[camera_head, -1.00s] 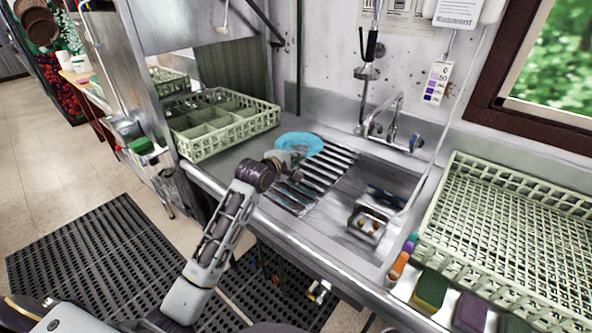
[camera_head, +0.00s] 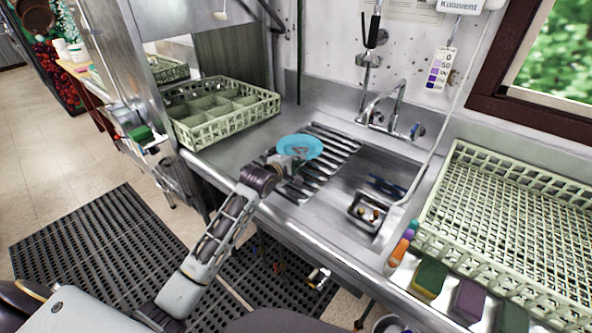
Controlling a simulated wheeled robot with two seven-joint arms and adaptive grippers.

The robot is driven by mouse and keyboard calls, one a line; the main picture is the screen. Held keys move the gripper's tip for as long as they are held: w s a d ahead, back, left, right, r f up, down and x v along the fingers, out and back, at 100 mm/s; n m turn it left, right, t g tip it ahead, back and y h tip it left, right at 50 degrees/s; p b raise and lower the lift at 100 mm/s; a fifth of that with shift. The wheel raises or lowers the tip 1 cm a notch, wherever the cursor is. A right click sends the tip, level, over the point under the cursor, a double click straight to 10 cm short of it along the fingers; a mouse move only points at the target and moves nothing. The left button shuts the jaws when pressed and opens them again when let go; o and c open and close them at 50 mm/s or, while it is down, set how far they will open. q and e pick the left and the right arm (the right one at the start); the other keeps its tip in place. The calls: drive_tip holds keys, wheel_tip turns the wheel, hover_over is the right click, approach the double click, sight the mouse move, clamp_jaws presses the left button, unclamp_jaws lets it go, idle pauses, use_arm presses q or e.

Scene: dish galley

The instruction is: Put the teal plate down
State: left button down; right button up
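The teal plate (camera_head: 300,147) shows in the head view over the left end of the ribbed metal drainer (camera_head: 322,170), beside the sink. It looks roughly level. My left gripper (camera_head: 287,162) reaches in from the front left and meets the plate's near edge. It appears shut on that edge, though the fingers are small and partly hidden by the wrist. I cannot tell whether the plate touches the drainer. My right gripper is not in view.
A compartmented green dish rack (camera_head: 222,128) stands left of the plate. A large green rack (camera_head: 520,230) and sponges (camera_head: 430,278) are further right. A faucet (camera_head: 385,110) stands behind.

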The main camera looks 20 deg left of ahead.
use_arm(q)
drive_tip(key=shift+f, duration=1.85)
drive_tip(key=c, duration=1.9)
unclamp_jaws()
drive_tip(key=shift+f, duration=0.1)
drive_tip(key=shift+v, duration=6.1)
